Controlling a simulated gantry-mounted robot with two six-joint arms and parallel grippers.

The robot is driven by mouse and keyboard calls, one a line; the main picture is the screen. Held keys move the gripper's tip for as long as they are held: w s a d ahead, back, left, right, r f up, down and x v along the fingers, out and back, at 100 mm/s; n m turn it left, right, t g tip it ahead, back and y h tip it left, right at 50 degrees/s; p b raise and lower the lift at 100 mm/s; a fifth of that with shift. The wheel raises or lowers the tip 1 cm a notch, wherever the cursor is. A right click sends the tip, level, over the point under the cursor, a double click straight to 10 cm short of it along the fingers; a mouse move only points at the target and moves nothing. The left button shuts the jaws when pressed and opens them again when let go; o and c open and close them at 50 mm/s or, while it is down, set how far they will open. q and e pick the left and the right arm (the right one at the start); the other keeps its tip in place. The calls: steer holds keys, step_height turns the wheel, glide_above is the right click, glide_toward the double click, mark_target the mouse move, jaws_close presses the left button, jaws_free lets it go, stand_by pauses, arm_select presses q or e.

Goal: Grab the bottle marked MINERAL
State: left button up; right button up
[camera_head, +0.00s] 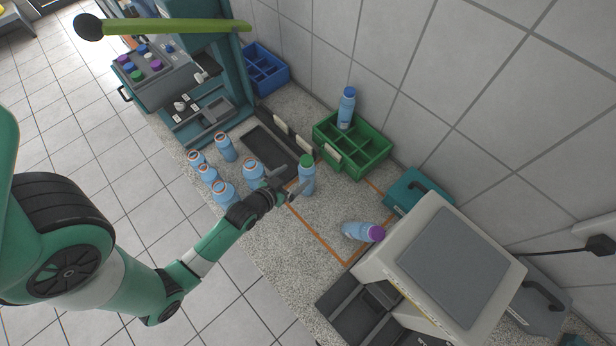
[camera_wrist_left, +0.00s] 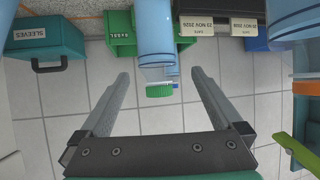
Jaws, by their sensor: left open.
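A blue bottle with a green cap (camera_head: 307,180) stands upright on the speckled counter. My left gripper (camera_head: 294,178) is open close beside it, fingers pointing toward it. In the left wrist view, which is upside down, the bottle (camera_wrist_left: 154,30) shows between and beyond the open fingers (camera_wrist_left: 160,74), and no grip is visible. A blue bottle with a purple cap (camera_head: 360,232) lies on its side. A blue-capped bottle (camera_head: 347,108) stands in the green crate. No MINERAL label is readable on any bottle. My right gripper is not in view.
Several uncapped orange-necked bottles (camera_head: 222,192) stand left of and near my left gripper. A green divided crate (camera_head: 375,165), dark tray (camera_head: 262,157) and blue crate (camera_head: 283,78) are behind. A teal SLEEVES case (camera_head: 405,190) and grey machine (camera_head: 455,265) stand right.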

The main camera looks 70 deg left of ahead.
mark_target(307, 169)
arm_select(q)
steer(key=x, duration=0.4)
steer(key=b+x, duration=0.1)
steer(key=x, duration=0.3)
steer(key=shift+w+d, duration=0.1)
steer(key=shift+d, duration=0.15)
jaws_close()
